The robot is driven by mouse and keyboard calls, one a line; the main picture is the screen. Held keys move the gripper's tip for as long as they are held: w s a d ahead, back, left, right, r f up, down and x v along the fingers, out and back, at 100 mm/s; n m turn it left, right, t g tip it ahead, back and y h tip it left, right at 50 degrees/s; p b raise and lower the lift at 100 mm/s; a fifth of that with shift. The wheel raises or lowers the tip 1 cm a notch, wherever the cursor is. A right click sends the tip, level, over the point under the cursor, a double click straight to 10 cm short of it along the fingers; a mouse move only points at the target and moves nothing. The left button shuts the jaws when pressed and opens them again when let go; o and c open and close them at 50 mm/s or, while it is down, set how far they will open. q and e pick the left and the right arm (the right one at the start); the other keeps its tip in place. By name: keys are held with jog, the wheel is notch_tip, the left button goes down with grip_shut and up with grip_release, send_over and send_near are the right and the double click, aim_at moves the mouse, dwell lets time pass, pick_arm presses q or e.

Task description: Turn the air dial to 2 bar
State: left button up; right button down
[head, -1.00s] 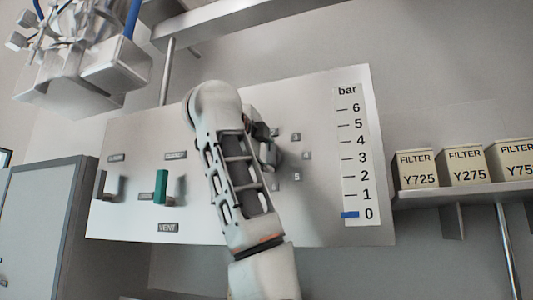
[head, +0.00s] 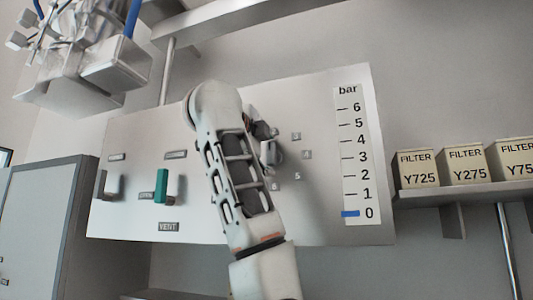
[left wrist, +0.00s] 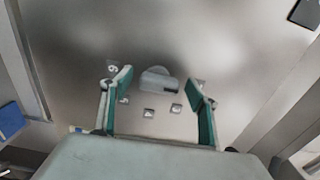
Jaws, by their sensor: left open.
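The air dial (head: 272,153) is a grey knob on the light metal panel (head: 320,215), partly hidden behind my left arm in the head view. Small number plates 3, 4, 5 and 6 show around it. In the left wrist view the dial (left wrist: 158,80) lies between the two green fingers of my left gripper (left wrist: 160,77), with a gap on each side. The gripper is open and holds nothing; its depth from the knob is hard to tell. The bar scale (head: 351,155) has its blue marker (head: 350,214) at 0. My right gripper is not in view.
A green lever (head: 161,186) and a grey lever (head: 104,185) are on the panel's left. A shelf (head: 465,192) with filter boxes (head: 417,168) stands at the right. A grey cabinet (head: 40,230) is at the left. The panel between dial and scale is clear.

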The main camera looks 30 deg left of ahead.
pick_arm(q)
jog(key=v, duration=0.7)
jog(key=shift+s, duration=0.25)
dwell(0.4)
